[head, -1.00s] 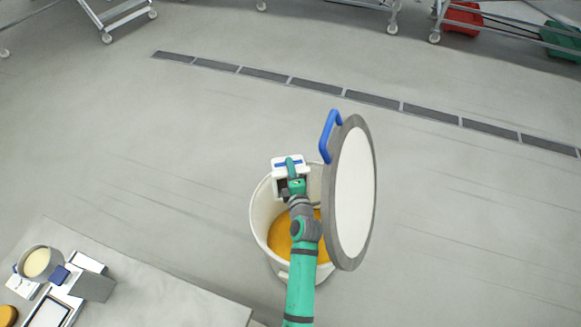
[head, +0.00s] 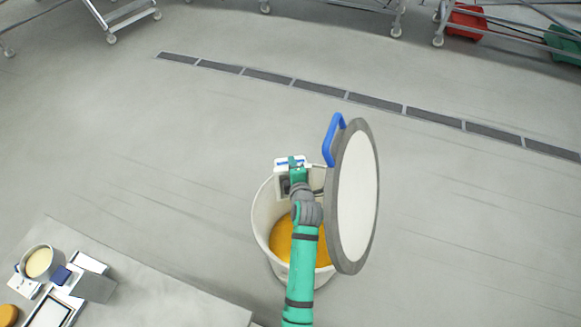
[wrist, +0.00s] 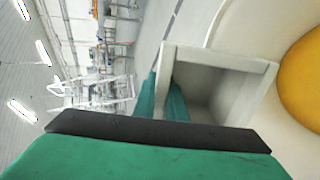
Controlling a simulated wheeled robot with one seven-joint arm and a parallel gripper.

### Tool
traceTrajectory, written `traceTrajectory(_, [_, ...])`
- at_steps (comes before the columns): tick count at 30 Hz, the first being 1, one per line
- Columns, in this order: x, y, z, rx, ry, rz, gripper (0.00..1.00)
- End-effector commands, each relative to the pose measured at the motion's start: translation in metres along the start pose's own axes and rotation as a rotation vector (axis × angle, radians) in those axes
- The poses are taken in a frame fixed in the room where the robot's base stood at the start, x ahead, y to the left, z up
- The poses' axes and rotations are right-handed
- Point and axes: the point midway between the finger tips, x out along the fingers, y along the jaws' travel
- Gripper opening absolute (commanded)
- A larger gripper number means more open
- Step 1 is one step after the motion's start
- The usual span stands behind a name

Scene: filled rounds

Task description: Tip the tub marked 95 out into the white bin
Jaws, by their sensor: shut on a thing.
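The white bin (head: 263,238) is a round tub on the floor with yellow-orange stuff (head: 285,240) inside. Its round lid (head: 355,195) stands open on the right. My gripper (head: 297,172) is over the far part of the bin's mouth. It is shut on a small square grey-white tub (head: 284,187). In the wrist view the tub (wrist: 243,68) is tipped on its side at the teal fingertips (wrist: 168,95), and its visible inside looks empty. The bin's yellow-orange contents (wrist: 303,85) show beside it. I cannot read any number on the tub.
The lid's blue handle (head: 332,140) sticks up close to the right of my gripper. A pale table (head: 170,290) at the lower left holds a pot of cream-coloured stuff (head: 40,262) and metal equipment (head: 93,287). The floor beyond the bin is clear up to the drain strip (head: 320,90).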

Motion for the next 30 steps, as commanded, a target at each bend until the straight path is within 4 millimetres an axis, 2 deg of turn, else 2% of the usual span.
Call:
traceTrajectory(8, [0.021,0.006,-0.004,-0.004,0.005,-0.21,0.0])
traceTrajectory(18, [0.045,-0.004,-0.006,-0.007,0.005,-0.507,0.0])
traceTrajectory(30, [0.051,0.0,-0.005,-0.007,0.004,-0.842,0.0])
